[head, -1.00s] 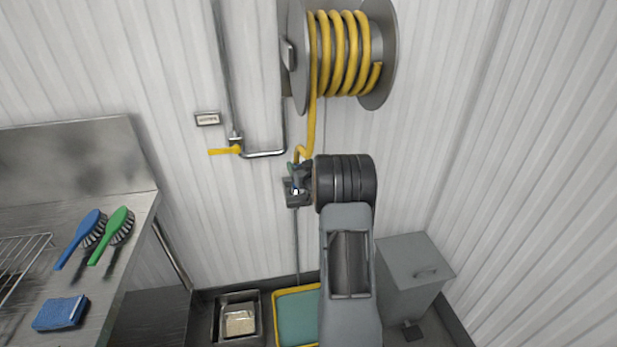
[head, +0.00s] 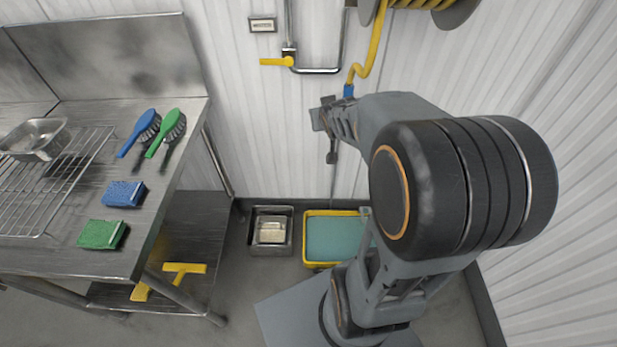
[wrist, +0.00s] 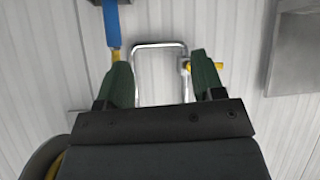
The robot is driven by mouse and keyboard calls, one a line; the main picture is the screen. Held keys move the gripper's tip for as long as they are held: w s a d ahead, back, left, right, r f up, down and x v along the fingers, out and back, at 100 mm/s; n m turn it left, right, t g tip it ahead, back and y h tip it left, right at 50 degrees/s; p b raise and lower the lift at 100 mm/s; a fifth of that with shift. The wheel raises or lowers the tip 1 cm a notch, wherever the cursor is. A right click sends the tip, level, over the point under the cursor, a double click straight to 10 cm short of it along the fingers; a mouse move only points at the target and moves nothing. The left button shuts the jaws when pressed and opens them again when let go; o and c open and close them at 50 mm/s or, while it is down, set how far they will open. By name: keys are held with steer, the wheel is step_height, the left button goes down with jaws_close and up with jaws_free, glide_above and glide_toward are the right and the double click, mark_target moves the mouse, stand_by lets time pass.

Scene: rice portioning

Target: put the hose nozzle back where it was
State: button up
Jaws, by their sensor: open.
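The hose nozzle (wrist: 111,22) is the blue piece on the end of the yellow hose, at the upper left of the wrist view. Its blue top (head: 349,91) also shows in the head view, just above my forearm. In the wrist view its far end meets a dark grey holder (wrist: 97,3) at the picture's edge; I cannot tell how it is seated. My gripper (wrist: 161,72) has its two green fingers wide apart with nothing between them. The nozzle shows beyond the left finger, outside the gap. In the head view my arm hides the fingers and most of the nozzle.
The yellow hose (head: 377,50) hangs from the reel (head: 459,12). A bent pipe (head: 318,70) with a yellow valve handle (head: 276,62) is on the wall to its left. A yellow-rimmed tray (head: 306,240) and a steel tub (head: 254,232) are on the floor. A steel table (head: 165,180) stands at left.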

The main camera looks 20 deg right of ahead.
steer(key=s+a+f+n+g+y, duration=0.1)
steer(key=s+a+g, duration=0.5)
steer(key=s+a, duration=0.8)
steer(key=s+n+y, duration=0.1)
steer(key=s+y, duration=0.1)
steer(key=s, duration=0.1)
steer(key=shift+s+g+y, duration=0.3)
steer(key=shift+s, duration=0.05)
